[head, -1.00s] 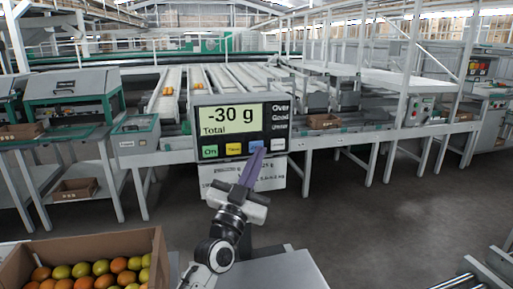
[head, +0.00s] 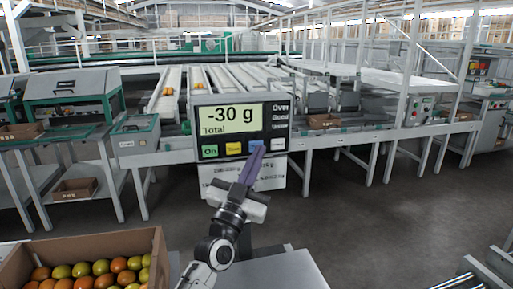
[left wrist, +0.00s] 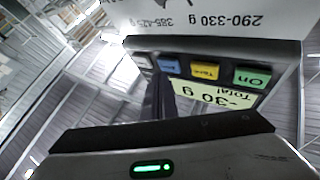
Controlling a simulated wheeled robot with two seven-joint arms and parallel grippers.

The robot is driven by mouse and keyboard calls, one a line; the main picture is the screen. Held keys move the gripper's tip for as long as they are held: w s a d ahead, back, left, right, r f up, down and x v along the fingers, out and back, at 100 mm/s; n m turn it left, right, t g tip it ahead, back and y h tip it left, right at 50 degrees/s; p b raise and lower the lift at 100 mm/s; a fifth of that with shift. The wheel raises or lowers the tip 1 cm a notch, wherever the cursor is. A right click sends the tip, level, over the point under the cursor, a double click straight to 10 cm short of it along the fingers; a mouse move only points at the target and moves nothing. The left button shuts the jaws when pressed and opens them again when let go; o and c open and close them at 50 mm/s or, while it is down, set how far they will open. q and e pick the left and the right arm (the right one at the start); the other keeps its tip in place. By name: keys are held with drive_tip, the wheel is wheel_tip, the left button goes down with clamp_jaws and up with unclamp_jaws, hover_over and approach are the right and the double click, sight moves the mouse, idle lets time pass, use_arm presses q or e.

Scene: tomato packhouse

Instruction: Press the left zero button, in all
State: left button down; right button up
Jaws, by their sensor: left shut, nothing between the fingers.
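A scale display (head: 242,128) reads "-30 g" and "Total". Its button row has a green On button (head: 210,151), a yellow Tare button (head: 234,148), a blue button (head: 256,146) and a white button (head: 278,144). The blue button's label is too small to read. My left gripper (head: 254,158) is shut and empty, its dark purple fingertips overlapping the blue button's lower edge. In the left wrist view the display is upside down and the fingertips (left wrist: 158,80) are at the blue button (left wrist: 169,67); I cannot tell whether they touch it. My right gripper is not in view.
A printed card (head: 270,176) with weight ranges hangs below the display. A cardboard box (head: 158,250) of orange and green tomatoes stands front left. Sorting conveyors (head: 225,78) and a long bench lie behind. The floor to the right is clear.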

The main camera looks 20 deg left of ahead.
use_arm(q)
drive_tip(key=shift+w+a, duration=0.15)
drive_tip(key=shift+w, duration=0.05)
drive_tip(key=shift+w+a, duration=0.2)
drive_tip(key=shift+w, duration=0.1)
idle(0.7)
idle(0.3)
drive_tip(key=shift+s+d+p, duration=0.45)
drive_tip(key=shift+s+p, duration=0.05)
drive_tip(key=shift+s, duration=0.2)
drive_tip(key=s+d+p, duration=0.1)
drive_tip(key=s, duration=0.1)
drive_tip(key=s+d+p, duration=0.1)
drive_tip(key=s+p, duration=0.1)
drive_tip(key=shift+d, duration=0.4)
drive_tip(key=shift+s+f, duration=0.1)
idle(0.5)
